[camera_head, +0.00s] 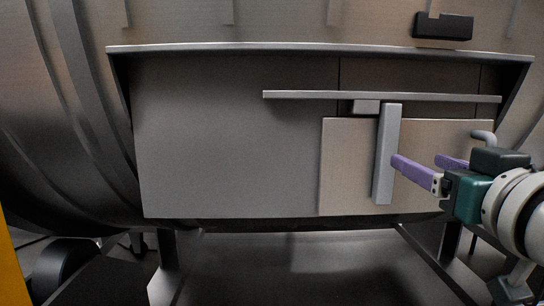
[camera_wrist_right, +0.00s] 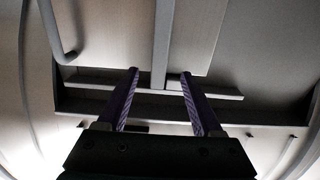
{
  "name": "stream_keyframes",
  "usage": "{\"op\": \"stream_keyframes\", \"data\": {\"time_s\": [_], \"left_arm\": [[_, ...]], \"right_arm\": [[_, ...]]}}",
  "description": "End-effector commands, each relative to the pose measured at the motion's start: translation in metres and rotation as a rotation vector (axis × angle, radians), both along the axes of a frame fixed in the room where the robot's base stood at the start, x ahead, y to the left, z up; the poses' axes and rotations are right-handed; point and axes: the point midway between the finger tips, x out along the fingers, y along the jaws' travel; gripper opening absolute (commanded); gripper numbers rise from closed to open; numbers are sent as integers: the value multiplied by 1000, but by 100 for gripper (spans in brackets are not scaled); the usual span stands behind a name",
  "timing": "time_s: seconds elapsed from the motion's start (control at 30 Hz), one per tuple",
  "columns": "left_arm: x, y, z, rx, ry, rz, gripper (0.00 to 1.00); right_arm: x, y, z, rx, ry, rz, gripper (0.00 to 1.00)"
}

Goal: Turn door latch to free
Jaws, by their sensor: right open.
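The door latch (camera_head: 386,155) is a grey bar that hangs vertically over a beige door panel (camera_head: 345,170) on the drum. It also shows in the right wrist view (camera_wrist_right: 163,40), as an upright bar beyond and between the fingers. My right gripper (camera_head: 418,161) comes in from the right with purple fingers. It is open and empty, just right of the latch's lower half. One fingertip appears close to the latch's right edge; I cannot tell whether it touches. The fingers also show spread apart in the wrist view (camera_wrist_right: 160,78). My left gripper is not in view.
A long horizontal rail (camera_head: 300,95) crosses above the door. A bent grey handle (camera_head: 484,137) sits at the door's right side, behind my right gripper. A metal ledge (camera_head: 320,48) runs above, with a dark block (camera_head: 443,27) at upper right. The panel left of the door is clear.

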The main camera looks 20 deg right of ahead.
Motion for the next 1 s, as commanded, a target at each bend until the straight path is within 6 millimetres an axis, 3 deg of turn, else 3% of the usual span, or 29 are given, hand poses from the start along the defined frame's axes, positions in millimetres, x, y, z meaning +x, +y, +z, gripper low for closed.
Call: {"op": "stream_keyframes", "data": {"time_s": [0.17, 0.6, 1.0], "left_arm": [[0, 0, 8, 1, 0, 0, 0], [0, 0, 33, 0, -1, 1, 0], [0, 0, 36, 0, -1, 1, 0]], "right_arm": [[13, -4, 6, -1, -12, -1, 68], [78, -19, 5, -1, -9, -1, 68], [97, -23, 2, -1, -9, 0, 68]]}}
